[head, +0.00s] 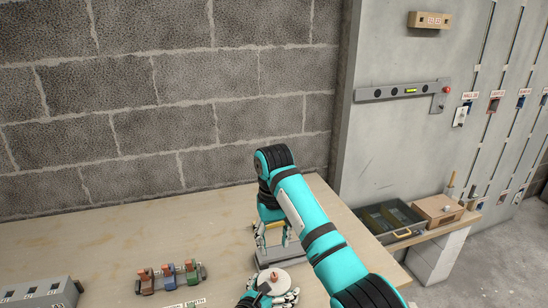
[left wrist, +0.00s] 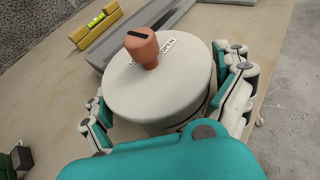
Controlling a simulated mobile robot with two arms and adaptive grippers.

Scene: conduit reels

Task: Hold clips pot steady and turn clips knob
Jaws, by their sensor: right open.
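The clips pot (head: 283,280) is a round white pot near the front edge of the table. It also shows large in the left wrist view (left wrist: 150,98), upright, with an OPEN label on its lid. My right gripper (head: 273,243) is open and empty, above and behind the pot, pointing down.
A yellow spirit level (left wrist: 95,25) and a grey block (left wrist: 130,38) lie behind the pot. Small coloured holders (head: 168,277) and a grey box (head: 40,293) stand to the left. A tool tray (head: 390,222) and wooden box (head: 438,209) are at right. The table's back left is clear.

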